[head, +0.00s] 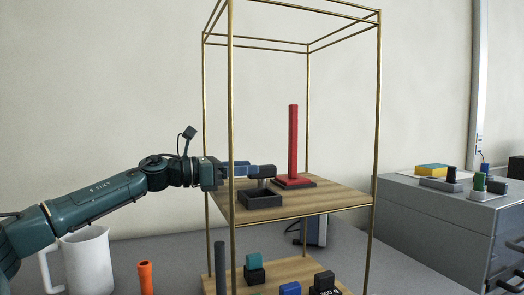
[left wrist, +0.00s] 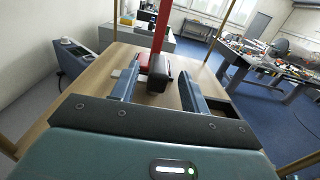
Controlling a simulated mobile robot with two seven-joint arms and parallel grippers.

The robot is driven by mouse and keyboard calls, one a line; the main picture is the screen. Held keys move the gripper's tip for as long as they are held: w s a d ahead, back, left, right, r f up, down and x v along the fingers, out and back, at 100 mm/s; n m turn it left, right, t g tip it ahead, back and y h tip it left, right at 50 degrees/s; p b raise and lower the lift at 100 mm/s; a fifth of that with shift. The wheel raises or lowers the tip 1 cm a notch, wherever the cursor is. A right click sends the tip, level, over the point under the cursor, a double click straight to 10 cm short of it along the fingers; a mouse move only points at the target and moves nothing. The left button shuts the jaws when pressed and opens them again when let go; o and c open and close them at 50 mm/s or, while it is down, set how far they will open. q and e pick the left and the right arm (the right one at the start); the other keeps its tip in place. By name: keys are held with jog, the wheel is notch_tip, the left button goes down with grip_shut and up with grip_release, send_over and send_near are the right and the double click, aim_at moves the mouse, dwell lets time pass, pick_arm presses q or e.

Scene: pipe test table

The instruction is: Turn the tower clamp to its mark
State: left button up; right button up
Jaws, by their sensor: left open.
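A red upright post (head: 293,142) stands on a red and dark base (head: 294,182) on the upper wooden shelf. In front of it is a black square base (head: 262,198) with a short grey stem and a dark block (head: 265,171) above it. I cannot tell for sure which part is the tower clamp, and I see no clear mark. My left gripper (head: 250,170) reaches in from the left at the height of the dark block. In the left wrist view its blue fingers (left wrist: 157,88) are open, one on each side of the dark block (left wrist: 158,72); contact is not clear. My right gripper is out of view.
A brass frame (head: 230,120) surrounds the shelf (head: 340,196), with posts close to my left arm. Coloured blocks (head: 254,262) stand on the lower board. A white jug (head: 88,262) and an orange tube (head: 145,277) stand below my arm. A grey cabinet (head: 430,222) is at right.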

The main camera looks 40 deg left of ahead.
aim_at(262, 166)
pick_arm(q)
jog(key=p+x, duration=0.3)
jog(key=shift+w+r, duration=0.15)
jog(key=shift+r, duration=0.15)
jog(key=shift+w+d+f+p, duration=0.25)
jog(key=shift+w+d+p, duration=0.15)
jog(key=shift+w+p, duration=0.2)
jog(key=shift+w+f, duration=0.1)
jog(key=shift+w, duration=0.05)
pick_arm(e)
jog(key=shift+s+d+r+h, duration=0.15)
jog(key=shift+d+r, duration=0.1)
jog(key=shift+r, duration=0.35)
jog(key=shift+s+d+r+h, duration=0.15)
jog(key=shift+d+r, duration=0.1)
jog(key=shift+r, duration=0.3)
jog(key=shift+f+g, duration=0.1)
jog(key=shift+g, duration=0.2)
pick_arm(q)
jog(key=shift+c, duration=0.3)
jog(key=c, duration=0.9)
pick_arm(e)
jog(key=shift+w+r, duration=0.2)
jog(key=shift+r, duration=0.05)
